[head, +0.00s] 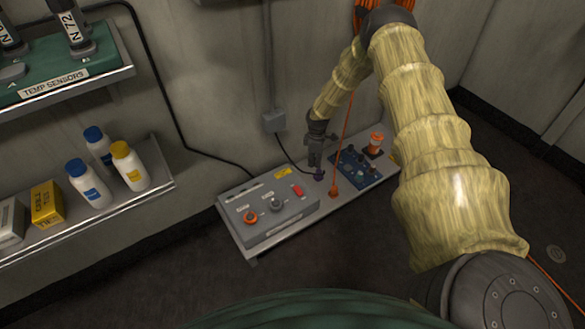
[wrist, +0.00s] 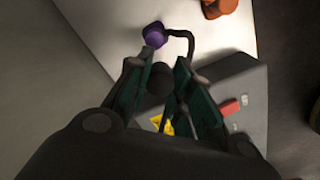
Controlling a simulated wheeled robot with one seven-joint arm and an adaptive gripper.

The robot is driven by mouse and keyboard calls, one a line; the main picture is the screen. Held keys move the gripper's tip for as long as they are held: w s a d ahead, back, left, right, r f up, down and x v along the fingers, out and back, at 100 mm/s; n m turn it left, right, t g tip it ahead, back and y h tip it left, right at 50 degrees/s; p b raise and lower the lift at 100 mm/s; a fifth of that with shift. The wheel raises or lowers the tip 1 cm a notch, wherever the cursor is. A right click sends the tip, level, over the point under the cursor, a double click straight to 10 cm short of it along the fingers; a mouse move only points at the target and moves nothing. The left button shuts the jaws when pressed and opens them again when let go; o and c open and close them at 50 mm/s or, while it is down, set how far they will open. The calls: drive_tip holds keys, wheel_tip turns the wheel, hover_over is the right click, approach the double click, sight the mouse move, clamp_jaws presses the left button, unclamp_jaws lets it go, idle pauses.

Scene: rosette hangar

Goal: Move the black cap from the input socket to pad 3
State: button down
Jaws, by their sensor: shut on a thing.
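My gripper (head: 315,164) is over the low shelf, between the grey control box and the blue board. In the wrist view my gripper (wrist: 160,75) has its two fingers closed around a dark round thing, the black cap (wrist: 158,80). A purple plug-like socket (wrist: 154,35) with a black cable sits on the shelf just beyond the fingertips; it also shows in the head view (head: 319,175) below my gripper. The blue board (head: 346,177) holds several small dark and light pieces. Its pad numbers are too small to read. The cap is hidden in the head view.
The grey control box (head: 262,218) with an orange knob and red switch stands left of my gripper. Shelves with bottles (head: 88,183) are at the left.

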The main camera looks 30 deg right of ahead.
sight(348, 167)
drive_tip(key=s+d+m, duration=0.1)
drive_tip(key=d, duration=0.4)
drive_tip(key=s+d+m, duration=0.1)
drive_tip(key=d, duration=0.5)
drive_tip(key=s+d+f+m, duration=0.1)
drive_tip(key=d, duration=0.4)
drive_tip(key=shift+s+d, duration=0.15)
drive_tip(key=shift+s, duration=0.2)
drive_tip(key=shift+f, duration=2.85)
drive_tip(key=shift+b, duration=0.6)
drive_tip(key=shift+f+b, duration=0.55)
drive_tip(key=shift+b, duration=0.1)
drive_tip(key=c, duration=1.2)
unclamp_jaws()
drive_tip(key=shift+r, duration=0.1)
drive_tip(key=shift+r, duration=5.85)
